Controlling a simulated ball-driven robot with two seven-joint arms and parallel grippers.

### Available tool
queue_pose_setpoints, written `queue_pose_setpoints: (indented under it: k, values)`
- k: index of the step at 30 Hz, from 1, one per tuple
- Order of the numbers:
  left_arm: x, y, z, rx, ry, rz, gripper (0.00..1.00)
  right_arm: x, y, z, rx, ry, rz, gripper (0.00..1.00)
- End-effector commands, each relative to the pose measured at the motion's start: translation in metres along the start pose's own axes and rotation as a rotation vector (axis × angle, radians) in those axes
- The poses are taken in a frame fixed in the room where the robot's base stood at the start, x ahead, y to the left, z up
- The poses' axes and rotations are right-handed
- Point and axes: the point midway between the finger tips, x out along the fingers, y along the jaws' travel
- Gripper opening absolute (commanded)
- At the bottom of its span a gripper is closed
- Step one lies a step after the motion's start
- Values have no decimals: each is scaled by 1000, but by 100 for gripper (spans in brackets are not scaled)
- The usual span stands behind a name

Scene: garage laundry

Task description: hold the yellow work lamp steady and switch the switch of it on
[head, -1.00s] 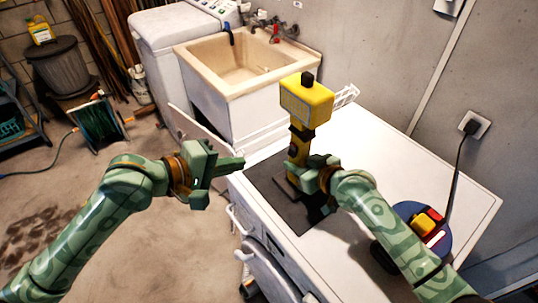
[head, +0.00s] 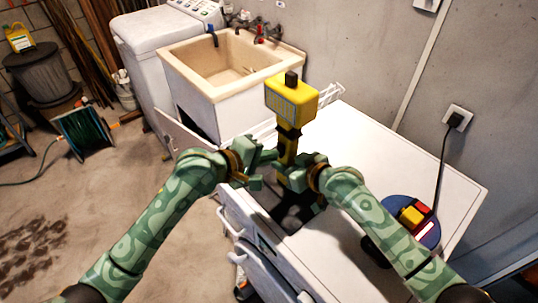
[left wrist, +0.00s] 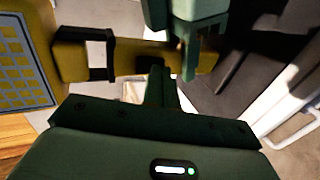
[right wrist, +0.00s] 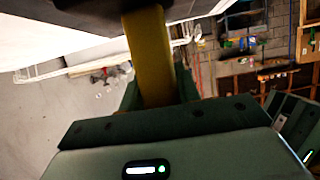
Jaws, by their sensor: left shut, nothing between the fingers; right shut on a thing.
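My left gripper (head: 264,160) is shut and empty, close beside the post. In the left wrist view its fingertips (left wrist: 157,72) lie at the post, over a small dark part that may be the switch; I cannot tell whether they touch. The lamp's grid panel (left wrist: 20,62) shows no clear glow. The lamp's base is mostly hidden.
A beige sink (head: 232,70) and a white washing machine (head: 150,35) stand behind to the left. A blue round thing with red and yellow parts (head: 400,205) sits on the worktop near my right forearm. A cord runs up to a wall socket (head: 458,118).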

Motion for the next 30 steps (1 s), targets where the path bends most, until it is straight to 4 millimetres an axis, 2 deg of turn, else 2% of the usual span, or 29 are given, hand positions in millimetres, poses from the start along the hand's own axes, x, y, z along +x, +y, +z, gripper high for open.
queue_pose_setpoints:
  k: [20, 30]
  values:
    - [6, -1, 0, -1, 0, 0, 0, 0, -1, 0, -1, -1, -1, 0]
    - [1, 11, 0, 0, -1, 3, 0, 0, -1, 0, -1, -1, -1, 0]
